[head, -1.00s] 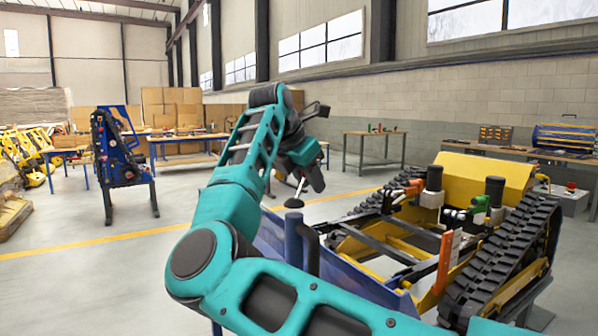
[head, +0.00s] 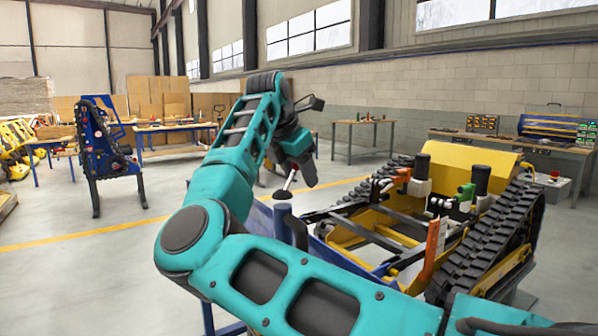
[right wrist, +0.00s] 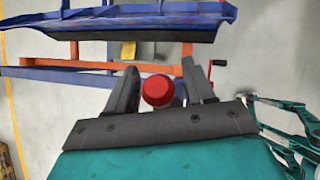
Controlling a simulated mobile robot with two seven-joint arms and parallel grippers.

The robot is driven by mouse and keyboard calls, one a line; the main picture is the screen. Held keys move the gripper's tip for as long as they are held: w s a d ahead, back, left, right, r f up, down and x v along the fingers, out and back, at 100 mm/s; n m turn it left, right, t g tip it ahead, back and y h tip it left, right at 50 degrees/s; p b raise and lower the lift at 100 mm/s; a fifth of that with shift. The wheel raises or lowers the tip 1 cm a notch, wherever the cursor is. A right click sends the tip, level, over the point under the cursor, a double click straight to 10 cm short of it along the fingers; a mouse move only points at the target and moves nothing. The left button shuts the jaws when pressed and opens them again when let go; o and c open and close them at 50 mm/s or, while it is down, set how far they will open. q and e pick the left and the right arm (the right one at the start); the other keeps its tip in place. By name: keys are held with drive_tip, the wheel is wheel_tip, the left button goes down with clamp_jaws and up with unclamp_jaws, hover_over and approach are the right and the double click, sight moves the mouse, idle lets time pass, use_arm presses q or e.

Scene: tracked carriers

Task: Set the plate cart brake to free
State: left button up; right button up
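The plate cart is the blue frame (head: 262,218) carrying a bent blue plate, partly hidden behind my right arm in the head view. In the right wrist view its blue plate (right wrist: 130,22), blue rails and an orange bar (right wrist: 187,65) show from above. A round red knob (right wrist: 158,90) lies between the fingers of my right gripper (right wrist: 163,88), with gaps at both sides. I cannot tell whether it is the brake control. The right gripper (head: 300,178) is open, pointing down near the cart's upright post. My left gripper is not in view.
A yellow tracked carrier (head: 470,168) with black tracks stands right of the cart. A blue stand (head: 105,140) is at the left. The floor between is clear.

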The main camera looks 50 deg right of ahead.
drive_tip(key=shift+r, duration=0.1)
drive_tip(key=v, duration=1.2)
drive_tip(key=shift+a+r, duration=0.25)
drive_tip(key=shift+a, duration=0.05)
